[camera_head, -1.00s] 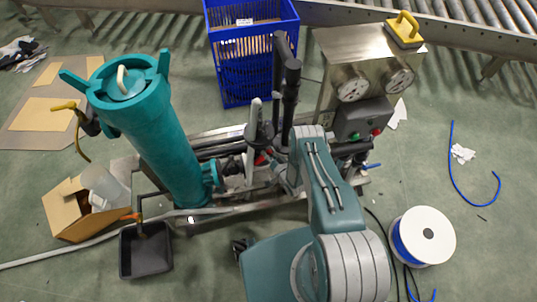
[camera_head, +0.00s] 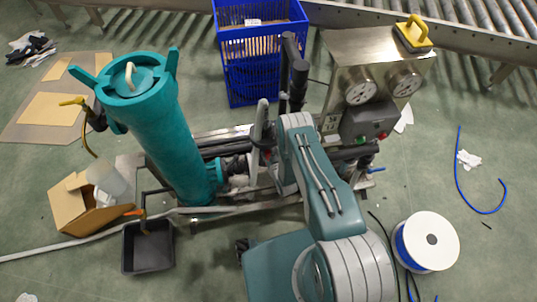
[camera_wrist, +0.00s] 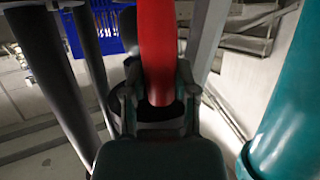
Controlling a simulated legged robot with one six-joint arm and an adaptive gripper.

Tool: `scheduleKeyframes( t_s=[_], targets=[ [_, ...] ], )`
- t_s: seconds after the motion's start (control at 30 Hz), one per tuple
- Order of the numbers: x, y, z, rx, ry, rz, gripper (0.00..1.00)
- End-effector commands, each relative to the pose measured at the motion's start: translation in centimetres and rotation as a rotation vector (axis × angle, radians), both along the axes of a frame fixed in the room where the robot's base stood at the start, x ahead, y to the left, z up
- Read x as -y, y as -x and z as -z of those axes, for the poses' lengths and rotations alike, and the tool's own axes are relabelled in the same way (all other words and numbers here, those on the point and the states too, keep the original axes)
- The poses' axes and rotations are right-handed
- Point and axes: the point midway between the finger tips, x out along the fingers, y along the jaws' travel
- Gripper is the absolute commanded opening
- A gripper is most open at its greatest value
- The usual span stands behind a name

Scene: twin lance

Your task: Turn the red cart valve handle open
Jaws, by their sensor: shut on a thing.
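The red valve handle (camera_wrist: 156,40) fills the top middle of the wrist view, running down between the fingers of my gripper (camera_wrist: 158,92). My gripper is shut on it, with a dark finger at each side. In the head view only a small red patch shows beside my wrist, and my arm hides the gripper. The cart (camera_head: 255,206) stands across the middle, with a teal upright cylinder (camera_head: 165,130) on its left and black pipes (camera_head: 293,85) behind my arm. I cannot tell the handle's angle.
A metal gauge box (camera_head: 350,52) with a yellow handle stands at the cart's right. A blue crate (camera_head: 250,75) is behind. A black bin (camera_head: 148,250) and a cardboard box (camera_head: 75,205) lie at front left. A cable spool (camera_head: 430,240) is at right.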

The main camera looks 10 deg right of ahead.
Motion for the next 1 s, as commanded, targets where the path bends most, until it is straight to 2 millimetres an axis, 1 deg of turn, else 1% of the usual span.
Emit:
scheduleKeyframes(
  t_s=[0.03, 0.5, 0.53, 0.57, 0.6, 1.0],
  targets=[
    [-0.28, -0.15, -0.13, 0.004, 0.007, -0.007, 0.00],
    [-0.33, -0.18, -0.14, 0.005, 0.022, -0.008, 0.00],
    [-0.34, -0.18, -0.15, 0.005, 0.022, -0.008, 0.42],
    [-0.33, -0.17, -0.15, 0.005, 0.021, -0.007, 0.56],
    [-0.31, -0.17, -0.15, 0.004, 0.022, -0.006, 0.72],
    [0.00, 0.05, -0.07, 0.001, 0.019, -0.002, 0.72]
  ],
)
